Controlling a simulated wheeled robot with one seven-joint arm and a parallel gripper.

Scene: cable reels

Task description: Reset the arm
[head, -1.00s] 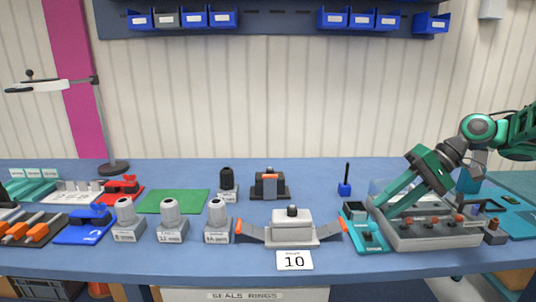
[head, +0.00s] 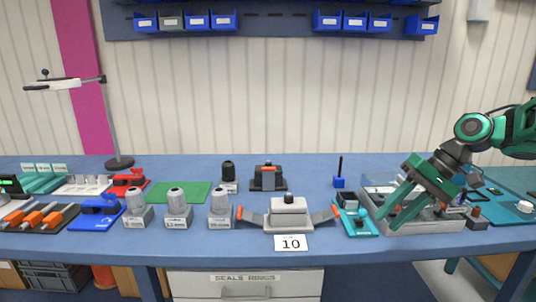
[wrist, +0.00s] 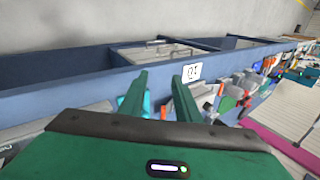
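My gripper (head: 390,220) is at the right of the head view, at the end of my green arm, in front of the grey box with knobs (head: 440,222). In the wrist view my gripper (wrist: 160,98) shows two green fingers held apart with nothing between them. The wrist camera sees the bench tilted, with the number 10 card (wrist: 191,72) beyond the fingertips. My gripper hides part of the grey box. Whether the fingers touch the box cannot be told.
A teal device (head: 358,220) stands just left of my gripper. The grey clamp fixture (head: 290,213) sits behind the number 10 card (head: 291,243). A blue stand with a rod (head: 339,181) is farther back.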

